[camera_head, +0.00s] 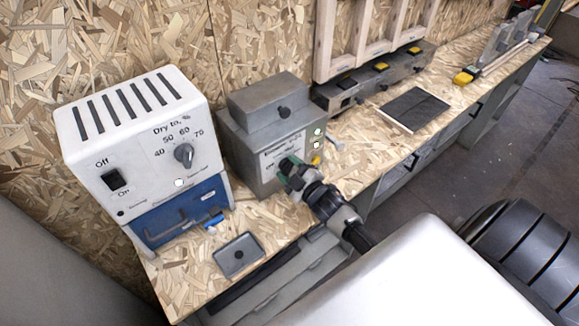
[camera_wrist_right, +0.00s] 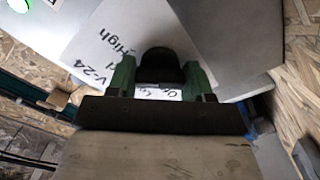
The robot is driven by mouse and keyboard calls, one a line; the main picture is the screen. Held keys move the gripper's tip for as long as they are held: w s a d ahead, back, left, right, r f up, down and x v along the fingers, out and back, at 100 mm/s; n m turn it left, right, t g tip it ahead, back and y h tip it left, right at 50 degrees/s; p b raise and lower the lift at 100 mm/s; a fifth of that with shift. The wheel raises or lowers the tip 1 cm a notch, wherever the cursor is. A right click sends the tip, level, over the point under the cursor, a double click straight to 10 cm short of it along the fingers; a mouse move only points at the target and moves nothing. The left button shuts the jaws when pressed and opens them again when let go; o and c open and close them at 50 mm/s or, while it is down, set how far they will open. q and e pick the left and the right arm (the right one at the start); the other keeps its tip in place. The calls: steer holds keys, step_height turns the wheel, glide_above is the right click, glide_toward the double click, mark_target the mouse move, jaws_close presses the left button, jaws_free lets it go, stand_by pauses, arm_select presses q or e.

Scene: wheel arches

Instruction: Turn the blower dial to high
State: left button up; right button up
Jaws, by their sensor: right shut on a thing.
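The blower is a grey box (camera_head: 262,104) on the wooden bench, with a white label on its front. Its dial is a dark knob (camera_wrist_right: 161,67) on that label; in the head view my gripper covers it. The word "High" is readable up and left of the knob, and other label text is partly hidden. My right gripper (camera_head: 290,172) reaches the box front from the lower right. In the right wrist view its green fingers (camera_wrist_right: 161,78) stand on either side of the knob, shut on it. The knob's pointing direction cannot be told. My left gripper is not in view.
A white and blue unit (camera_head: 135,120) with its own percent dial (camera_head: 184,153) and off/on switch stands left of the blower. A small grey tray (camera_head: 238,255) lies in front. A dark slab (camera_head: 414,109) and yellow tape measure (camera_head: 466,76) lie farther right.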

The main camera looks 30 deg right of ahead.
steer(key=m, duration=0.4)
steer(key=shift+m+p, duration=0.35)
steer(key=shift+m, duration=0.05)
stand_by(0.4)
steer(key=o, duration=0.9)
steer(key=shift+o, duration=0.2)
steer(key=s+b, duration=0.2)
steer(key=s, duration=0.8)
steer(key=shift+s+d, duration=0.4)
steer(key=shift+d, duration=0.05)
